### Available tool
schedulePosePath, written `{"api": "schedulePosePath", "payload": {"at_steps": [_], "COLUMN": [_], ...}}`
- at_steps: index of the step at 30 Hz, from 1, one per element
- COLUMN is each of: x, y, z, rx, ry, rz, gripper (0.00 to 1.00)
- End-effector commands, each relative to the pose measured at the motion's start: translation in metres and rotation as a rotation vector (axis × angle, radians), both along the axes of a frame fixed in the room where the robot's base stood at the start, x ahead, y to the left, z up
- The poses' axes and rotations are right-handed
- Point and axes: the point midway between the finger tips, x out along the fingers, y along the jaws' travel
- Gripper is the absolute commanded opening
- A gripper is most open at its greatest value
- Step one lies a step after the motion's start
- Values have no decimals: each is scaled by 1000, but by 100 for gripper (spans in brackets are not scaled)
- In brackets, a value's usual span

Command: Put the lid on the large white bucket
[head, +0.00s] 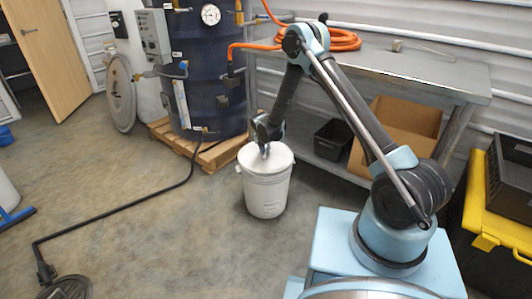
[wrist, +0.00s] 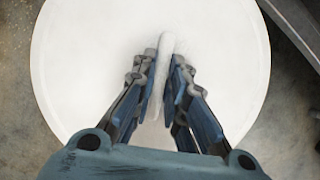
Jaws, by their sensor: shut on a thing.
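The large white bucket (head: 267,193) stands upright on the concrete floor in the middle of the head view. The round white lid (head: 280,157) is at the top of the bucket, and I cannot tell whether it is fully seated. In the wrist view the lid (wrist: 85,60) fills most of the picture and hides the bucket. My gripper (head: 265,152) is directly above the lid. In the wrist view my gripper (wrist: 168,75) is shut on the lid's narrow raised handle (wrist: 162,65).
A dark blue tank (head: 210,80) stands on a wooden pallet (head: 200,150) behind the bucket. A metal bench (head: 420,75) is at the right, with a cardboard box (head: 400,125) and a black bin (head: 332,140) below. A black hose (head: 120,210) lies on the left floor.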

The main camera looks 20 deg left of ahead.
Motion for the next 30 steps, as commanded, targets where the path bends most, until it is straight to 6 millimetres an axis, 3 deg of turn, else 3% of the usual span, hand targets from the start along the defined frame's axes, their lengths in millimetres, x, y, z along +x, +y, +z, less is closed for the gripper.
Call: {"api": "schedulePosePath", "payload": {"at_steps": [30], "x": [1], "y": [-1], "z": [-6], "rx": [-1], "ry": [0], "rz": [-1], "gripper": [0]}}
